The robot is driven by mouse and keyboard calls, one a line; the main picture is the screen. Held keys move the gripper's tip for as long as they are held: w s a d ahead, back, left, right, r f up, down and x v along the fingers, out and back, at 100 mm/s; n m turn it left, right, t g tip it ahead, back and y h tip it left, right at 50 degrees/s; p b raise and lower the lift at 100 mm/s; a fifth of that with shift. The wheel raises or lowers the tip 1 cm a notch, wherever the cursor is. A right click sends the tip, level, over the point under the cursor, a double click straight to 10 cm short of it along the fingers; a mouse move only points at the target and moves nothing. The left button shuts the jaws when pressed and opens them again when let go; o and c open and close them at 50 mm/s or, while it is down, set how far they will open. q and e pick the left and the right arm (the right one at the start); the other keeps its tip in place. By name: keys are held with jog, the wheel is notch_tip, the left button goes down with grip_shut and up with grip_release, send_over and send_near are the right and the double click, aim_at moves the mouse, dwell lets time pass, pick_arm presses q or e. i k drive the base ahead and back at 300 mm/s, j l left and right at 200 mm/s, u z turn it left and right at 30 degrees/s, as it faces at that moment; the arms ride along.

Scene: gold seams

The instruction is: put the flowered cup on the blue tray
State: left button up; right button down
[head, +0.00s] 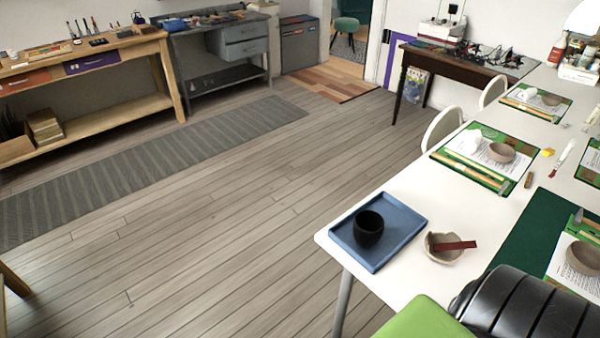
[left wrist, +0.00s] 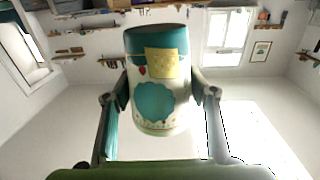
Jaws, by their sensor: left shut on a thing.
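The flowered cup (left wrist: 150,112) fills the middle of the left wrist view. It is white and teal with a yellow square patch, a teal blob and small red flowers. My left gripper (left wrist: 160,97) is shut on it, one finger on each side. The cup's dark oval end points to the top of that picture. The blue tray (head: 405,217) lies on the near left corner of the white table, with a black cup (head: 368,229) standing on it. The flowered cup and both grippers do not show in the head view.
A clay bowl (head: 440,250) with a dark red bar across it stands right of the tray on the white table (head: 480,217). Green work mats (head: 440,152) with bowls and tools lie farther back. The tray has bare surface around the black cup.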

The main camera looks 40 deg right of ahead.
aim_at(391, 220)
jog(key=i+z, duration=0.3)
jog(key=i+j+z, duration=0.25)
jog(key=i, duration=0.3)
jog(key=i+j+z, duration=0.3)
jog(key=i+z, duration=0.2)
jog(key=z, duration=0.25)
jog(key=i+j+z, duration=0.1)
jog(key=z, duration=0.35)
jog(key=i+j+z, duration=0.2)
jog(key=z, duration=0.2)
jog(key=i+j+z, duration=0.15)
jog(key=z, duration=0.3)
jog(key=i+j+z, duration=0.15)
jog(key=z, duration=0.3)
jog(key=j+z, duration=0.4)
jog(key=i+j+z, duration=0.15)
jog(key=j+z, duration=0.15)
jog(key=z, duration=0.15)
jog(key=j+z, duration=0.3)
jog(key=z, duration=0.15)
jog(key=j+z, duration=0.3)
jog(key=j, duration=0.15)
jog(key=k, duration=0.05)
